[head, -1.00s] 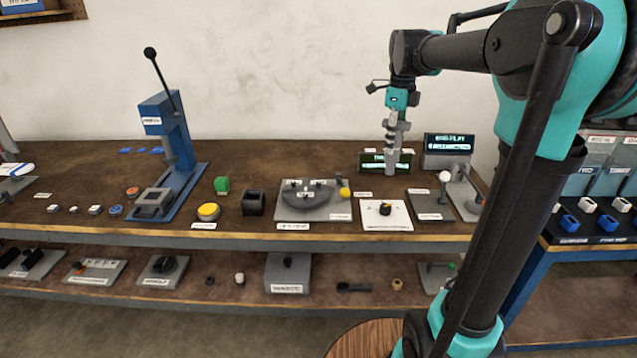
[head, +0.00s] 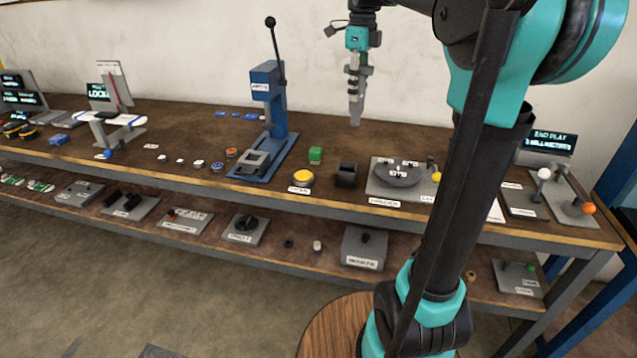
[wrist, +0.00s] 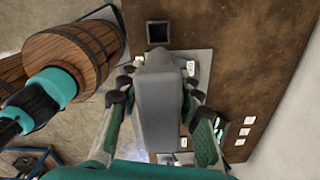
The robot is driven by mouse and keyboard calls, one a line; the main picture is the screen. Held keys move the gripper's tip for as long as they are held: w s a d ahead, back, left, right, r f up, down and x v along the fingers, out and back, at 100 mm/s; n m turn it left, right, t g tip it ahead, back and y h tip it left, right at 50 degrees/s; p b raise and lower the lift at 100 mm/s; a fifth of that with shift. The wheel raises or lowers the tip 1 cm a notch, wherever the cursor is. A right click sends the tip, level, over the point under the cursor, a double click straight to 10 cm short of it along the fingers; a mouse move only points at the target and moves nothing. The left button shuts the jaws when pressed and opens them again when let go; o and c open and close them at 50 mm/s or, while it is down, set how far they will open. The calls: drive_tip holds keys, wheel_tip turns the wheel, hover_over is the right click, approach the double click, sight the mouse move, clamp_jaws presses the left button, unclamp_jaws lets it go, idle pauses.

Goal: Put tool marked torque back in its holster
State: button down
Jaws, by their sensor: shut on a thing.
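My gripper (head: 355,70) is shut on a grey tool (head: 355,104) and holds it upright, pointing down, above the workbench. In the wrist view, the tool (wrist: 158,100) is a blocky grey body between the two fingers (wrist: 157,86). No marking on it is readable. A black open-topped square box (head: 346,175) stands on the bench, below and in front of the tool. It also shows in the wrist view (wrist: 158,24), ahead of the tool. I cannot tell from any label whether this box is the holster.
A grey plate with a round dial (head: 398,178) is just right of the box. A lower shelf holds several parts.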

drive_tip(key=shift+a+f, duration=0.35)
drive_tip(key=shift+a, duration=0.3)
wheel_tip(320, 180, down, 19)
drive_tip(key=shift+f, duration=0.1)
drive_tip(key=c, duration=1)
unclamp_jaws()
drive_tip(key=shift+c, duration=0.2)
wheel_tip(320, 180, up, 12)
drive_tip(key=shift+r, duration=0.1)
